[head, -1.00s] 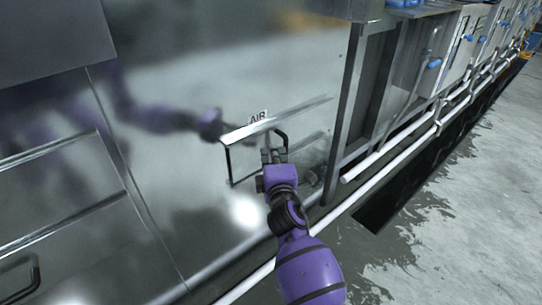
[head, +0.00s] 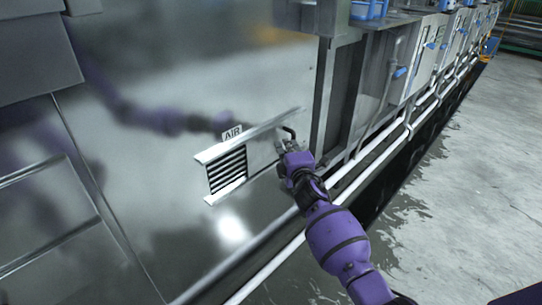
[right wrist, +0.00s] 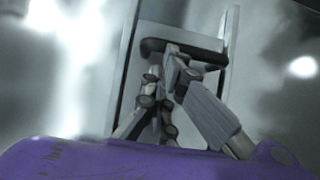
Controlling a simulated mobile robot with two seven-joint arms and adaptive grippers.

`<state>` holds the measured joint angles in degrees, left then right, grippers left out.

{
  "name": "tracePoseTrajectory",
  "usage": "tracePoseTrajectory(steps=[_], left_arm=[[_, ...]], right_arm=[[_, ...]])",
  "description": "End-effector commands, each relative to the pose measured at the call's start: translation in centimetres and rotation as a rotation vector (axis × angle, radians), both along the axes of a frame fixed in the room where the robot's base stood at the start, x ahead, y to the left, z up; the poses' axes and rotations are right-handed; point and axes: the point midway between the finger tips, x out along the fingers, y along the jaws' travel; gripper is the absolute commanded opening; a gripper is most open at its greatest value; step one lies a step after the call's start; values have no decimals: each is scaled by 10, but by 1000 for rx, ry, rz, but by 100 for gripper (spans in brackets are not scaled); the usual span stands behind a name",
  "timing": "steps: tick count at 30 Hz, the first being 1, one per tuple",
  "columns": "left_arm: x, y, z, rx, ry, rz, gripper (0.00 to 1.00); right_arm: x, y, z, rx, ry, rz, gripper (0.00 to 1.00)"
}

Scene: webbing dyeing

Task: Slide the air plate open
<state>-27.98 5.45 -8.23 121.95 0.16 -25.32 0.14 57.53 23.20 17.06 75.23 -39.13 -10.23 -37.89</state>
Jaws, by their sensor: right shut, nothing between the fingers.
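The air plate (head: 262,152) is a shiny metal sheet between two slanted rails under the AIR label (head: 232,133). It stands toward the right of its rails, and dark louvre slats (head: 227,170) show at the left. My right gripper (head: 281,146) is shut with nothing between its fingers, right at the plate's black handle (head: 290,132). In the right wrist view the fingers (right wrist: 172,72) are close together against or just by the black handle (right wrist: 185,50); contact is hard to tell. My left gripper is not in view.
The polished steel wall reflects my arm. A steel post (head: 325,90) stands right of the plate. White pipes (head: 375,152) run low along the machines. Wet concrete floor (head: 460,180) on the right is clear.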

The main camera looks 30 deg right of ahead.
Motion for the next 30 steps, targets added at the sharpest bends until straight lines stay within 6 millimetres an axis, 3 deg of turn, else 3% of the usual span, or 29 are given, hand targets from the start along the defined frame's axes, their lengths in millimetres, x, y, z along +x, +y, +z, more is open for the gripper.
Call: tracePoseTrajectory(steps=[3,9,30], left_arm=[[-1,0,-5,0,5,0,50],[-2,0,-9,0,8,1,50],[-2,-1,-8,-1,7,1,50]], right_arm=[[8,-21,-1,-2,0,1,0],[15,-39,0,1,0,2,0],[14,-43,0,1,0,2,0]])
